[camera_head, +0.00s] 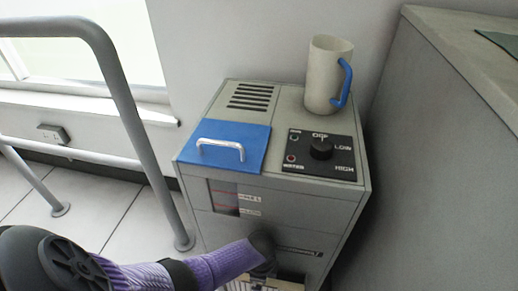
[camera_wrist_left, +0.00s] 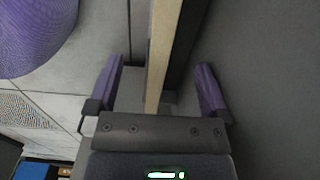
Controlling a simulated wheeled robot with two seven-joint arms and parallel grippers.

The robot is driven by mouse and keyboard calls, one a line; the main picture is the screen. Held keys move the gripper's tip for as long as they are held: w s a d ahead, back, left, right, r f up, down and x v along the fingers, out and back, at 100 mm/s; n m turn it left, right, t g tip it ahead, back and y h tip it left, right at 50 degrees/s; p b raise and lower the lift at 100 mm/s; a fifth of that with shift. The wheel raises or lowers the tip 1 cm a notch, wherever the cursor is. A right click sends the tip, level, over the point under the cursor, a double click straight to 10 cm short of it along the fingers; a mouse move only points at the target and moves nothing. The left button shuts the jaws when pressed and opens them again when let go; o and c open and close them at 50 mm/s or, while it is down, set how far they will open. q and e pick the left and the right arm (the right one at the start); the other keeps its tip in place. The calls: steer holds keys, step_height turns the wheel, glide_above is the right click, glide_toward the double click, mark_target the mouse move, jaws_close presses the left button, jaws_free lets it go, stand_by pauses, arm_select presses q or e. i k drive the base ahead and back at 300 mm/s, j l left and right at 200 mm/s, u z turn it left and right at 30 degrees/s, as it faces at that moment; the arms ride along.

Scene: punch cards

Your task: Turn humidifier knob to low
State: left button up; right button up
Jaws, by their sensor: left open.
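The humidifier (camera_head: 345,207) is a grey cabinet with a blue lid and a black control panel on top. Its round black knob (camera_head: 321,149) sits on the panel, beside the labels OFF, LOW and HIGH. The knob's mark appears to face OFF. My left arm crosses low in front of the cabinet, below and left of the knob. In the head view its wrist hides the hand, and the fingers are not clear. In the left wrist view my left gripper (camera_wrist_left: 157,88) is open, with purple fingers wide apart and nothing gripped. My right gripper is not in view.
A cream mug (camera_head: 326,75) with a blue handle stands on the cabinet behind the knob. A grey counter (camera_head: 440,150) rises close on the right. A grey rail (camera_head: 125,90) stands on the left. A tan edge (camera_wrist_left: 163,50) runs between the fingers in the left wrist view.

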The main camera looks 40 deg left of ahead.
mark_target(321, 149)
steer(key=k, duration=1)
